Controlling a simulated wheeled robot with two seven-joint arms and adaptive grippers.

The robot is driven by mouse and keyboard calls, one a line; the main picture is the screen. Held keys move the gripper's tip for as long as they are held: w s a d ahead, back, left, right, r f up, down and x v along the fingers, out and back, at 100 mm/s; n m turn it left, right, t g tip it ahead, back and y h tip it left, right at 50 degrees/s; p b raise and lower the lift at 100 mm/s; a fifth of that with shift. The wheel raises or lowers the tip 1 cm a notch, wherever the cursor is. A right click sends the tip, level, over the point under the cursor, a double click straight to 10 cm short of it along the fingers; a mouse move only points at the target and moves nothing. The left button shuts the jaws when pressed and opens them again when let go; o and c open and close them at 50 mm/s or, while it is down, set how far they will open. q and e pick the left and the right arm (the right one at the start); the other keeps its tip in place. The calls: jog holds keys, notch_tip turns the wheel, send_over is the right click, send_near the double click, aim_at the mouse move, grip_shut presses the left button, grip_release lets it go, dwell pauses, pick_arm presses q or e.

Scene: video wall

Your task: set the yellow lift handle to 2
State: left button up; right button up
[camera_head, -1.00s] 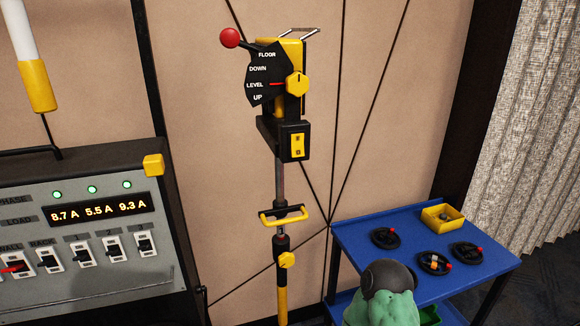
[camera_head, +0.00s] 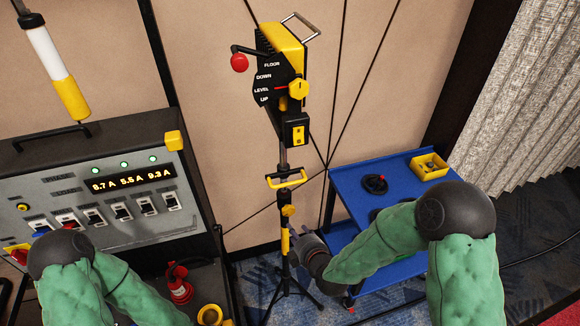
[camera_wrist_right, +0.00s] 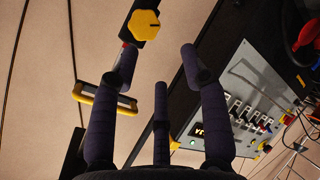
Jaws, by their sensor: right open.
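The yellow lift handle (camera_head: 287,178) is a loop with a black bar, on the thin post of the stand below the control head. In the right wrist view the loop (camera_wrist_right: 98,98) lies at the left, partly behind a finger. My right gripper (camera_head: 302,243) is dark, at the stand's lower post, below the loop in the picture. In the right wrist view its dark fingers (camera_wrist_right: 160,65) are spread, with nothing held. I cannot tell whether a finger touches the loop. No scale with a 2 is readable near the loop. My left gripper is out of view.
Above is the control head with a floor-down-level-up dial (camera_head: 265,86), red ball lever (camera_head: 239,63) and yellow knob (camera_head: 299,88). A grey switch panel (camera_head: 105,205) stands left. A blue cart (camera_head: 350,170) with black parts and a yellow box (camera_head: 429,166) stands right.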

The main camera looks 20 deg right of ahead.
aim_at(290, 183)
notch_tip(290, 183, up, 13)
jog(key=w+d+n+t+p, duration=0.1)
jog(key=n+t+p, duration=0.2)
jog(key=n+p, duration=0.1)
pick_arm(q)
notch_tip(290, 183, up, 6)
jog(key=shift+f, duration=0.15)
pick_arm(e)
jog(key=shift+h, duration=0.4)
jog(key=x, duration=1.1)
jog(key=shift+d, duration=0.15)
grip_shut()
